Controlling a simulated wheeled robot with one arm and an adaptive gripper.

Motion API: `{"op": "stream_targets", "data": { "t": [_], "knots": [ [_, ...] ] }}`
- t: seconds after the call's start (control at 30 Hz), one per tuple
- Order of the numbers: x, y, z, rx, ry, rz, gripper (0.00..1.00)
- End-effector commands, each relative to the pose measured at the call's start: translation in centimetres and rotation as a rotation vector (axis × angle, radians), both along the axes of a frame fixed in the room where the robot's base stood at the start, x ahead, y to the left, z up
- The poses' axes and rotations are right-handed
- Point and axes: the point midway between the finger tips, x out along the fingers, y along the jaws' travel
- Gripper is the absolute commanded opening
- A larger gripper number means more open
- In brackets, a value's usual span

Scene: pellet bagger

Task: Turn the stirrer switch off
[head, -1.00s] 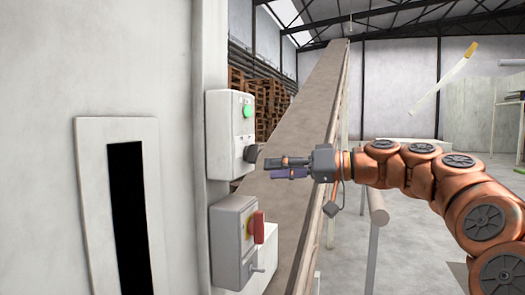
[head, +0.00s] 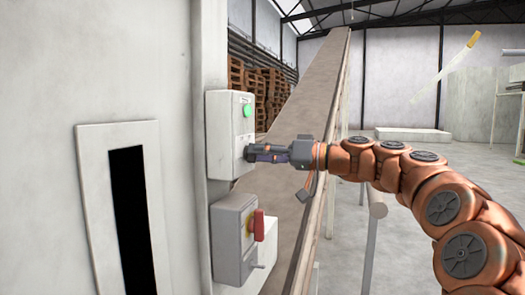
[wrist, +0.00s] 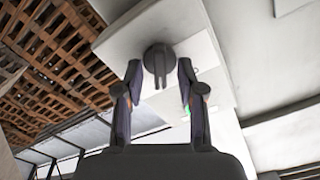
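A light grey upper box (head: 228,135) on the machine's wall carries a green round button or lamp (head: 247,110) and a black rotary knob. I cannot read a label naming it the stirrer switch. In the head view my gripper (head: 254,153) is level with the knob and hides it. In the wrist view the knob (wrist: 157,60) shows a round base with a raised grip bar. My gripper's two fingers stand open on either side of that bar, with visible gaps, and hold nothing. I cannot tell how far the fingertips are from the box face.
Just below is a grey lower box (head: 231,250) with a red handle (head: 258,226) on yellow and a small metal lever (head: 257,267). A sloping conveyor (head: 310,110) runs behind my gripper. The machine's wall (head: 120,60) fills the left. Open floor lies at right.

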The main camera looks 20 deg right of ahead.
Motion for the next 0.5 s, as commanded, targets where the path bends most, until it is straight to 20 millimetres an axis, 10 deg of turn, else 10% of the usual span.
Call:
{"op": "stream_targets", "data": {
  "t": [0.23, 0.5],
  "knots": [
    [0.02, 0.07, -0.01, 0.000, 0.000, 0.000, 0.39],
    [0.01, 0.07, 0.01, 0.000, 0.000, 0.001, 0.10]
  ]
}}
